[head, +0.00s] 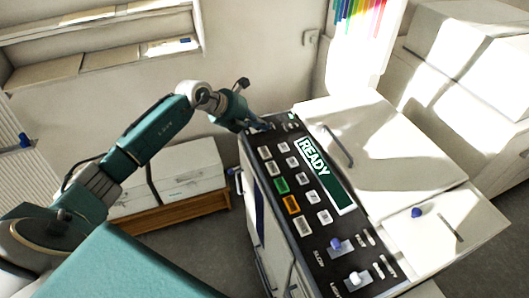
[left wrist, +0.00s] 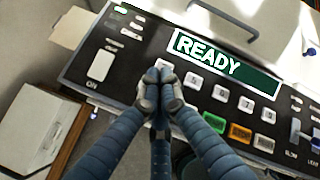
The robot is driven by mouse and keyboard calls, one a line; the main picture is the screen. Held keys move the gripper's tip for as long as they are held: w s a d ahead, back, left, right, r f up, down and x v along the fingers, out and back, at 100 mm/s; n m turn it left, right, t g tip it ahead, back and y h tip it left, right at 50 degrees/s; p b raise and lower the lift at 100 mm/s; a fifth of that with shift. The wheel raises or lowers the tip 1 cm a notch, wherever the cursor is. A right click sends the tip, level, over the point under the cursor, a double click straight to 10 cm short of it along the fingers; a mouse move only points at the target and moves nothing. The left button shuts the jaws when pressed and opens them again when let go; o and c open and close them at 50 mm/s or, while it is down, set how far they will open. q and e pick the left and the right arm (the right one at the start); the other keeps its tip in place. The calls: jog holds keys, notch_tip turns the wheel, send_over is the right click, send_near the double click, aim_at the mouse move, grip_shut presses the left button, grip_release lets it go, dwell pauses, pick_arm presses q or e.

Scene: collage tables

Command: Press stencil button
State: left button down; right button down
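The copier's dark control panel (head: 275,165) has several pale buttons, a green button (head: 281,186), an orange button (head: 291,205) and a green display (head: 326,176) reading READY. The panel also fills much of the left wrist view (left wrist: 75,70). I cannot read which button is the stencil one. My left gripper (head: 264,127) is at the panel's far end. In the left wrist view its fingertips (left wrist: 160,76) are closed together with nothing between them, partly covering a pale button (left wrist: 164,64). I cannot tell whether they touch it. My right gripper is out of view.
A large white button (left wrist: 101,66) marked ON lies left of the fingertips in the left wrist view. Switches with blue and white knobs (head: 336,244) sit at the panel's near end. A white box (head: 175,175) on a wooden stand is behind my left arm.

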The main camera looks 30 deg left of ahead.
pick_arm(q)
jog(key=b, duration=0.5)
send_over(262, 152)
notch_tip(262, 152, down, 8)
jog(key=shift+r, duration=0.25)
jog(key=shift+f+b, duration=0.45)
jog(key=shift+f, duration=0.1)
dwell(0.4)
jog(key=shift+f+b, duration=0.3)
jog(key=shift+f, duration=0.1)
